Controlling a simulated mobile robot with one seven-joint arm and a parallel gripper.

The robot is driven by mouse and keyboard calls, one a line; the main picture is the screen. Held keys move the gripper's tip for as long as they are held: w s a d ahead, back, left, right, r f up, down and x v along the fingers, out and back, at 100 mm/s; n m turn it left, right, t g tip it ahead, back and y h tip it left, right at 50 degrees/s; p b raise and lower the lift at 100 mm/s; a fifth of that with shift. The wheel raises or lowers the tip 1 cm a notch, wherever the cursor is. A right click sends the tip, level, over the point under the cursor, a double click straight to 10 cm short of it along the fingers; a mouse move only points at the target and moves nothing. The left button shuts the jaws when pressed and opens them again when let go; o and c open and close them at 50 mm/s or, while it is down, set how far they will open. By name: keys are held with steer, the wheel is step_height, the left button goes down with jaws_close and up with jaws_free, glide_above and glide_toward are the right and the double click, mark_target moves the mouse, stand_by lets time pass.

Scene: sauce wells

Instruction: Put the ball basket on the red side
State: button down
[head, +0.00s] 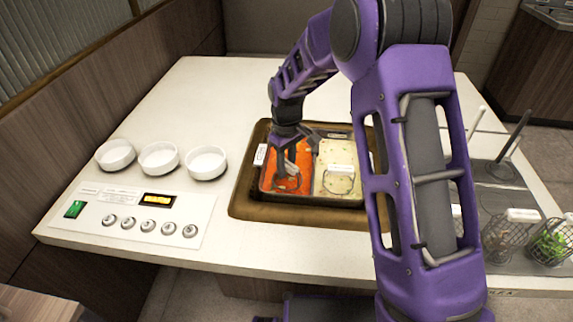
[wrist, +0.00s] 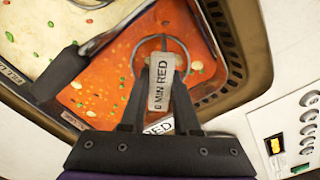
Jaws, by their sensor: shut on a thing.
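The divided pot (head: 268,135) is sunk in the counter, with red broth (head: 281,184) on the left and cream broth (head: 330,154) on the right. My gripper (head: 289,170) is low over the red side. In the wrist view my gripper (wrist: 158,95) is shut on a pale handle tag (wrist: 162,80) reading "MIN RED", with a wire loop beyond it over the red broth. The basket's body and contents are hidden, so I cannot tell how deep it sits. A RED label (wrist: 158,128) shows behind the fingers on the pot's rim.
Several white bowls (head: 159,158) and a control panel (head: 140,215) are to the left. Wire baskets (head: 505,238), one with greens (head: 551,243), stand at the right by a rack. The back counter is clear.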

steer(key=c, duration=0.6)
jaws_free()
steer(key=shift+o, duration=0.4)
steer(key=o, duration=0.5)
steer(key=shift+r+p, duration=3.9)
steer(key=shift+r, duration=1.55)
